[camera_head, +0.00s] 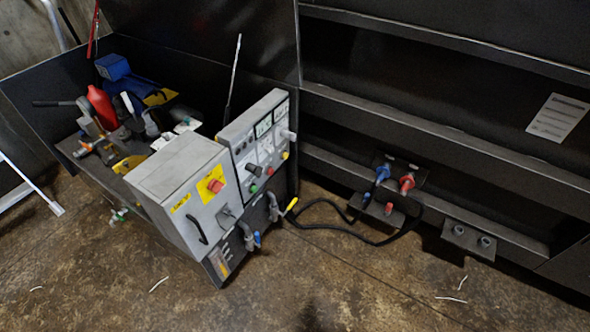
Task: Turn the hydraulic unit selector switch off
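The hydraulic unit is a grey box (170,205) with an upright control panel (236,135) on its right. A red rotary switch (215,186) on a yellow plate is on the box's front face. A black knob (254,170) is on the panel, among small coloured buttons and two greenish displays (263,126). I cannot read the labels, so I cannot tell which of these is the selector switch or what position it is in. My gripper is not in view.
A bench behind the unit holds a red bottle (102,106), a blue box (112,67) and tools. Black hoses (335,229) run from the unit to blue and red couplings (407,184) on the dark compactor frame. The concrete floor (330,290) in front is mostly clear.

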